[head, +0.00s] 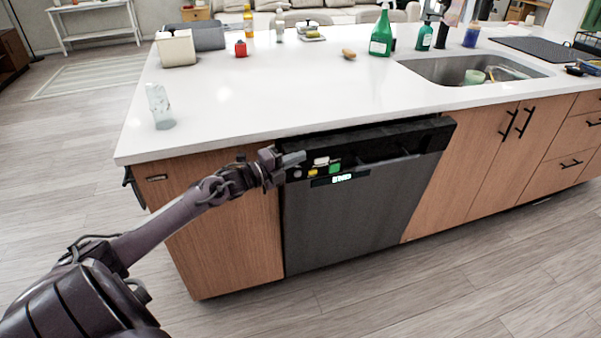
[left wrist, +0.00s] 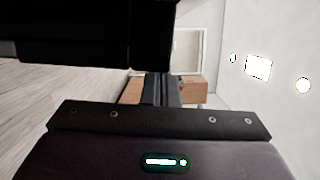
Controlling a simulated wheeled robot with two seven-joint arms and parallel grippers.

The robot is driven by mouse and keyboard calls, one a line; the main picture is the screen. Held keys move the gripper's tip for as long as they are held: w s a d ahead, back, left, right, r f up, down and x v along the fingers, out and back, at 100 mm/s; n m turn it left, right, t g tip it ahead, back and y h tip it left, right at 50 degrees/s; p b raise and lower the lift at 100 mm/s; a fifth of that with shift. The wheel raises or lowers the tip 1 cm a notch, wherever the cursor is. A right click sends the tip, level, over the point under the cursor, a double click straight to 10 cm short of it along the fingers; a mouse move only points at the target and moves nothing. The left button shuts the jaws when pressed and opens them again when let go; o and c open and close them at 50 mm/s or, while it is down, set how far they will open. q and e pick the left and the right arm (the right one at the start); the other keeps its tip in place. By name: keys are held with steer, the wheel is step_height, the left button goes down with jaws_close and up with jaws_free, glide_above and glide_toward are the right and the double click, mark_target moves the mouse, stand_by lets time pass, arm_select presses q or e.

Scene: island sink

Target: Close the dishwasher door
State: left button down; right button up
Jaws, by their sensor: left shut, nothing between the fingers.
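The dishwasher door (head: 345,215) is a dark grey panel with a black control strip and a lit display, set in the island front. It stands nearly upright, and its top edge sticks out a little from under the counter. My left gripper (head: 293,159) is shut and empty at the door's upper left corner, by the control strip. I cannot tell whether it touches the door. In the left wrist view its fingers (left wrist: 156,88) are together, and a black surface lies above them. My right gripper is not in view.
The white countertop (head: 260,100) overhangs just above the gripper. A clear glass (head: 160,106) stands near its left edge. Wooden cabinets (head: 218,225) flank the dishwasher, with black handles to the right. A sink (head: 470,70) lies at the right. The floor (head: 420,285) in front is clear.

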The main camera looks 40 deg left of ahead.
arm_select(q)
steer(key=shift+w+a, duration=0.2)
steer(key=shift+a, duration=0.15)
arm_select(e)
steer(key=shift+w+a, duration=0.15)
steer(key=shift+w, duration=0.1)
arm_select(q)
steer(key=shift+s, duration=0.1)
steer(key=v, duration=0.7)
steer(key=shift+s+p, duration=0.25)
steer(key=shift+p, duration=0.05)
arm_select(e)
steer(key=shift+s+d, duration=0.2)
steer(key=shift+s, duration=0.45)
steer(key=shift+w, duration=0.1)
